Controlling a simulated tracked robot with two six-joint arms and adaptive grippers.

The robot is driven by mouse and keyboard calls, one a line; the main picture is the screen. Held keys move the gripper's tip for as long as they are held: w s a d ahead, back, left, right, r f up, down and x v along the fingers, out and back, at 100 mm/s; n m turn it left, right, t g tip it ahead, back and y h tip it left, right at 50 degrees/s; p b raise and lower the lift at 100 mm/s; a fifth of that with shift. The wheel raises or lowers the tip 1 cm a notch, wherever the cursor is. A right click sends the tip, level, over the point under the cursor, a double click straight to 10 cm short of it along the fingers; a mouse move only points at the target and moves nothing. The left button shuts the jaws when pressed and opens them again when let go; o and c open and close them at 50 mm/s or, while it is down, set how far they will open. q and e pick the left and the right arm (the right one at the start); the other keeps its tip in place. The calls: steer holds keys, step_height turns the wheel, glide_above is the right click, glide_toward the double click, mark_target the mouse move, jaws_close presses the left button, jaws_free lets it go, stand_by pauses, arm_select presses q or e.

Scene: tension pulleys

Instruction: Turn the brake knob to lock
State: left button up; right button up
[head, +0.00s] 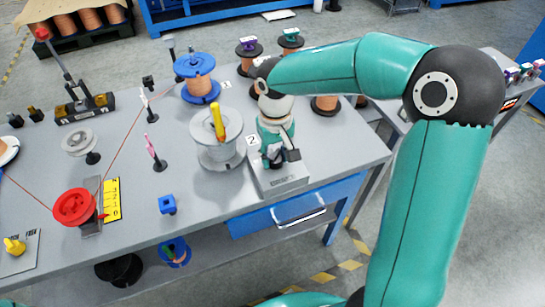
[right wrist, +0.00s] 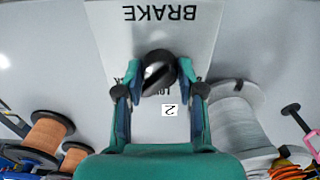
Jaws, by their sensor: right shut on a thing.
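The brake knob (right wrist: 158,73) is a dark round knob with a pale diagonal stripe. It sits on a light panel (right wrist: 205,22) lettered BRAKE, which appears upside down in the right wrist view. My right gripper (right wrist: 161,80) is shut on the knob, with one finger on each side. The small lettering by the knob is mostly covered by the fingers. In the head view the brake box (head: 283,184) stands near the table's front right edge. My right gripper (head: 273,160) comes down over it and hides the knob. My left gripper is not in view.
A white spool (head: 217,158) with a yellow-handled tool (head: 217,122) stands just left of the brake box. A blue-flanged copper spool (head: 196,87) is behind it. A red pulley (head: 75,207) and blue block (head: 168,204) lie further left. Copper spools stand behind my right arm.

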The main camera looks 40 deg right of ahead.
mark_target(274, 154)
steer(key=shift+w+r+m, duration=0.15)
steer(key=shift+w+m, duration=0.05)
steer(key=shift+m, duration=0.7)
steer(key=o, duration=1.1)
steer(key=shift+c, duration=0.2)
steer(key=shift+o, duration=0.4)
steer(key=shift+s, duration=0.1)
step_height(274, 154, up, 12)
steer(key=shift+f, duration=0.2)
